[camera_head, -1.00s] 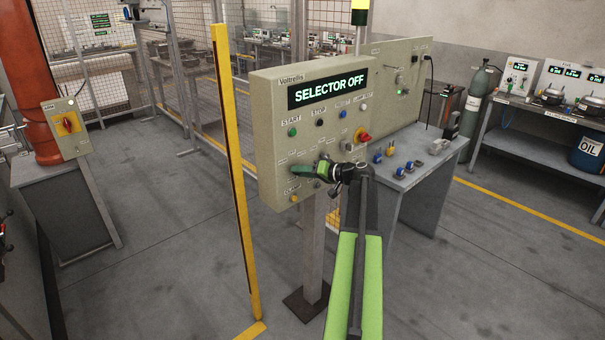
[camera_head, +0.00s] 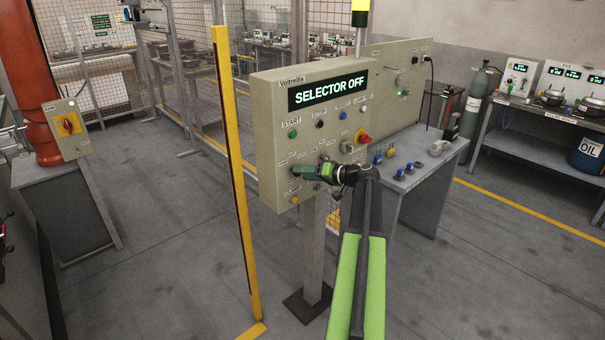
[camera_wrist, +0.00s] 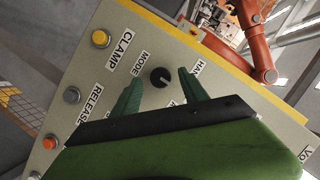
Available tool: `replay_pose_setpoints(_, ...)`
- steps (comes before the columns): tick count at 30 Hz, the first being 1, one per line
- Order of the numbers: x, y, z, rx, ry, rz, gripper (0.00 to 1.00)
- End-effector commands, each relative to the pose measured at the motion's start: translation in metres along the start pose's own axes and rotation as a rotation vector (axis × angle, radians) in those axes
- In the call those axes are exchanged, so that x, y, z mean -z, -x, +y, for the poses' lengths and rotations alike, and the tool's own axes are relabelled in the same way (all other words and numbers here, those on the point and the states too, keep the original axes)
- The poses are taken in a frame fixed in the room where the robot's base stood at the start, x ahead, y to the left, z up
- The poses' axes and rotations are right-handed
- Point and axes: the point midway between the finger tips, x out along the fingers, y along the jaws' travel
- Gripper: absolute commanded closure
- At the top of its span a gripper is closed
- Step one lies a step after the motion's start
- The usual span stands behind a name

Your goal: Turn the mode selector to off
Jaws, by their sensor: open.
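The control panel (camera_head: 268,100) is a beige box on a post, and its display (camera_head: 328,90) reads "SELECTOR OFF". In the wrist view the mode selector (camera_wrist: 160,77) is a round black knob beside the label "MODE". My gripper (camera_wrist: 160,92) is open, with one green finger on each side of the knob. The fingers stand apart from the knob in that view. In the head view my gripper (camera_head: 306,172) is at the lower middle of the panel and hides the selector.
A red emergency knob (camera_head: 362,136) is at the panel's right. A yellow post (camera_head: 236,180) stands close on the left, and a grey workbench (camera_head: 412,180) on the right.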

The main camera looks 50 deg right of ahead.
Motion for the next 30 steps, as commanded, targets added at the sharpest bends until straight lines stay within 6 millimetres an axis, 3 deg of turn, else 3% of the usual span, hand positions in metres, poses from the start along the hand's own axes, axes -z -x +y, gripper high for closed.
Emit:
replay_pose_setpoints(9,0.003,0.091,-0.003,-0.003,-0.002,0.003,0.48)
replay_pose_setpoints(15,0.002,0.137,-0.002,-0.002,0.000,0.003,0.48)
replay_pose_setpoints(21,0.001,0.158,-0.001,-0.001,0.000,0.001,0.48)
replay_pose_setpoints(30,0.000,0.159,0.000,0.000,0.000,0.001,0.48)
